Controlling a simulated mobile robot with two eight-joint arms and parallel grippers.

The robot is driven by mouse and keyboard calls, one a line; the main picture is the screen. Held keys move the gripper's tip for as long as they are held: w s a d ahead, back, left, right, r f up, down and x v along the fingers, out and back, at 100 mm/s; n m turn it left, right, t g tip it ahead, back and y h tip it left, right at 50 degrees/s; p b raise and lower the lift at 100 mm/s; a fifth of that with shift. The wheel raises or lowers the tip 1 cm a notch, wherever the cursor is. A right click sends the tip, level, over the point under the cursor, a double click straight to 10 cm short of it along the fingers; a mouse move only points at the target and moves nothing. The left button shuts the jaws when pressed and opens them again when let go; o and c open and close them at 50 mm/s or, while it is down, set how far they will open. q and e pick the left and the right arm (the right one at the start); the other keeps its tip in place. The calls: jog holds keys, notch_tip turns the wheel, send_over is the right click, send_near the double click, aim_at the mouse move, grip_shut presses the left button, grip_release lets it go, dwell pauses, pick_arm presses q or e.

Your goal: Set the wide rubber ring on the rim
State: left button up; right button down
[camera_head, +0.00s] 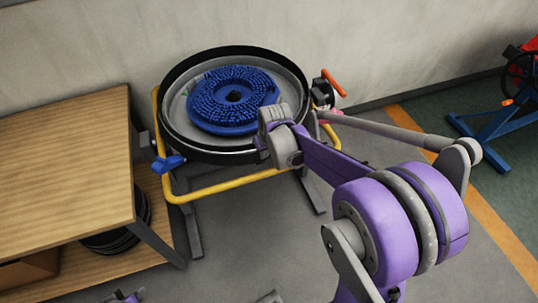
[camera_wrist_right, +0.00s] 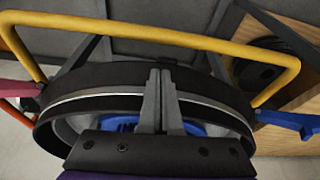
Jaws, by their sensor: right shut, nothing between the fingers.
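The round tank (camera_head: 215,154) stands on a yellow-railed frame, with a blue bristled brush disc (camera_head: 232,100) inside. A wide black band (camera_head: 181,73), which looks like the rubber ring, runs around its top edge. I cannot tell whether it is fully seated. In the right wrist view, a black band (camera_wrist_right: 92,78) and a thin silver line curve around the tank. My right gripper (camera_head: 271,122) is shut and empty at the tank's near right edge. In the right wrist view its fingers (camera_wrist_right: 160,78) are together across the band; contact is unclear.
A wooden bench (camera_head: 65,165) stands at the left, with black rings (camera_head: 118,238) on its lower shelf. The yellow rail (camera_head: 235,183) passes in front of the tank. A blue lever (camera_head: 168,163) and an orange handle (camera_head: 333,83) stick out at its sides.

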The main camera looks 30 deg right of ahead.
jog(key=shift+w, duration=0.65)
jog(key=shift+d, duration=0.1)
jog(key=shift+w+d, duration=0.15)
jog(key=shift+w, duration=0.7)
